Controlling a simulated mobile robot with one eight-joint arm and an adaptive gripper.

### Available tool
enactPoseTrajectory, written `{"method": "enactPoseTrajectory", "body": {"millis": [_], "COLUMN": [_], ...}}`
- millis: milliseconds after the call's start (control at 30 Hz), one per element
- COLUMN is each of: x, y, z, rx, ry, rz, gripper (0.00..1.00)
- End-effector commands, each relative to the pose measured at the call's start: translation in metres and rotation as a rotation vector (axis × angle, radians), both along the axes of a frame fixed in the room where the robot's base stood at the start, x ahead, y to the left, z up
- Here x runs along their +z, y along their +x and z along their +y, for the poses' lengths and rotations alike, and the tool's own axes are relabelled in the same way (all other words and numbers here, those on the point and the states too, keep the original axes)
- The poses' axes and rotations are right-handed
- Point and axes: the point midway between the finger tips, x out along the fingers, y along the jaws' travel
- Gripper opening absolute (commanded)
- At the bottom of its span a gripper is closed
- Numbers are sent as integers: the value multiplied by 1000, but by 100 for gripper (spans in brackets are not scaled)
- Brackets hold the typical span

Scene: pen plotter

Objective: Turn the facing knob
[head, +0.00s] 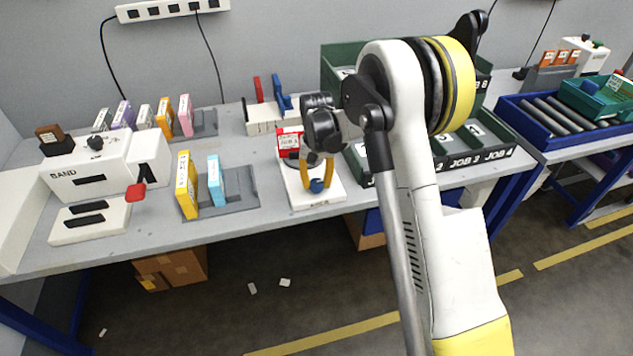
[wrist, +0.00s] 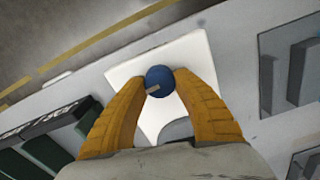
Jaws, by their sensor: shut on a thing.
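A blue round knob (wrist: 160,79) with a pale mark on it sits on a white plate-like device (wrist: 193,52) on the bench. In the head view the knob (head: 317,186) is at the front of the white device (head: 328,195), below a red label block (head: 290,142). My gripper (wrist: 160,82) has its two yellow fingers closed on either side of the knob, with the tips touching it. In the head view my gripper (head: 317,180) reaches down over the device and hides part of it.
Yellow and light-blue upright boxes (head: 187,184) stand in a grey holder to the left. Green job bins (head: 465,146) stand to the right. A white machine marked BAND (head: 92,170) is at the far left. The grey bench (head: 275,222) is bare between the holder and the device.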

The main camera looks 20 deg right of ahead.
Motion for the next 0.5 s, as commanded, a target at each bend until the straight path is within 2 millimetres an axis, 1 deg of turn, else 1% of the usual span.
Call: {"method": "enactPoseTrajectory", "body": {"millis": [167,200,233,267,500], "x": [0,0,0,0,0], "y": [2,2,2,2,1], "z": [-1,-1,-1,-1,0], "rx": [0,0,0,0,1], "ry": [-1,-1,-1,-1,0], "rz": [-5,-5,-5,-4,-2], "gripper": [4,43,53,59,59]}}
